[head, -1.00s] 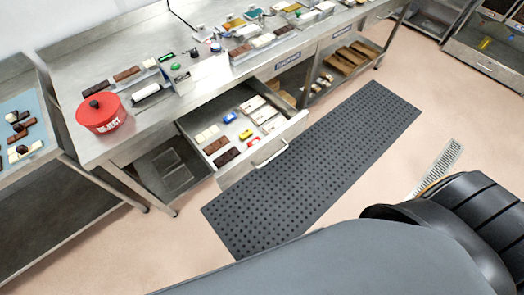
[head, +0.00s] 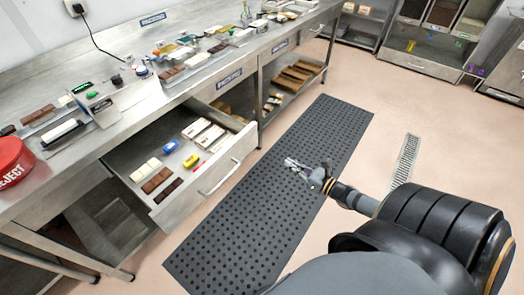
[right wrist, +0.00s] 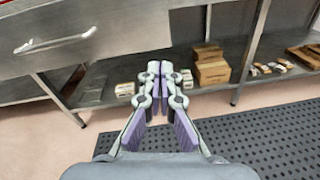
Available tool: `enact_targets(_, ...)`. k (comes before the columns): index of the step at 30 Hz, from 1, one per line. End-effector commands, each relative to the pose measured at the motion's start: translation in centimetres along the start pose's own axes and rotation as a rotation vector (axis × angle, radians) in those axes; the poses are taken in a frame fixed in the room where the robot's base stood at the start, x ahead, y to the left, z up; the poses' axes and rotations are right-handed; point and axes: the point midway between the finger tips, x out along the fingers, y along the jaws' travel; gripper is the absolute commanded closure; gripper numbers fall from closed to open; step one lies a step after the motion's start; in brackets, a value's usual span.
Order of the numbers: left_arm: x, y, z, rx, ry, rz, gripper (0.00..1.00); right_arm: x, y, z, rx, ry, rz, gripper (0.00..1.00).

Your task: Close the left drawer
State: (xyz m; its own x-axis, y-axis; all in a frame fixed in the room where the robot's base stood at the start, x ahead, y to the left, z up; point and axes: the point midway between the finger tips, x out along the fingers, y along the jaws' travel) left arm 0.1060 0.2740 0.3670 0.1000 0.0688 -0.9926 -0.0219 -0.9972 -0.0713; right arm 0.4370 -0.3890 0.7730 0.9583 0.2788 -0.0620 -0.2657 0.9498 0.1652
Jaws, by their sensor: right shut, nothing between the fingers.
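The left drawer (head: 229,181) stands pulled out from under the steel bench in the head view. It holds chocolate bars, pale boxes and small coloured items, and its bar handle (head: 219,178) faces the aisle. In the right wrist view the drawer front and its handle (right wrist: 55,43) show at upper left. My right gripper (head: 293,163) is shut and empty, out over the dark mat, to the right of the drawer and apart from it. Its closed fingers (right wrist: 160,70) also show in the right wrist view. My left gripper is not in view.
The bench top (head: 50,186) carries chocolates, small devices and a red reject pot (head: 14,162). A lower shelf with cardboard boxes (right wrist: 211,68) lies right of the drawer. The perforated mat (head: 235,232) and pink floor in front are clear. Dispensers (head: 440,15) stand at the back right.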

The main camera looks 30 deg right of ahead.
Motion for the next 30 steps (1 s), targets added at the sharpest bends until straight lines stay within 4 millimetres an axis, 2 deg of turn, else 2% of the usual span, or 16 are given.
enact_targets(1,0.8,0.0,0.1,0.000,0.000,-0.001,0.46,0.3,0.8,0.4,-0.073,-0.023,0.036,1.00)
enact_targets(4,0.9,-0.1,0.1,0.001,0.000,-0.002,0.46,0.6,1.7,1.5,-0.156,-0.054,0.070,1.00)
enact_targets(11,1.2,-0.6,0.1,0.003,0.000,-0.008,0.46,1.4,1.9,1.7,-0.171,-0.061,0.073,1.00)
enact_targets(14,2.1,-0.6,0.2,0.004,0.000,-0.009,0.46,2.9,1.9,1.6,-0.170,-0.063,0.073,1.00)
enact_targets(25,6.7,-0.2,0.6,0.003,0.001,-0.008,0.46,10.9,2.4,1.9,-0.170,-0.064,0.070,1.00)
enact_targets(30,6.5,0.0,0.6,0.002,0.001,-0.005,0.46,13.1,2.7,2.5,-0.166,-0.062,0.068,1.00)
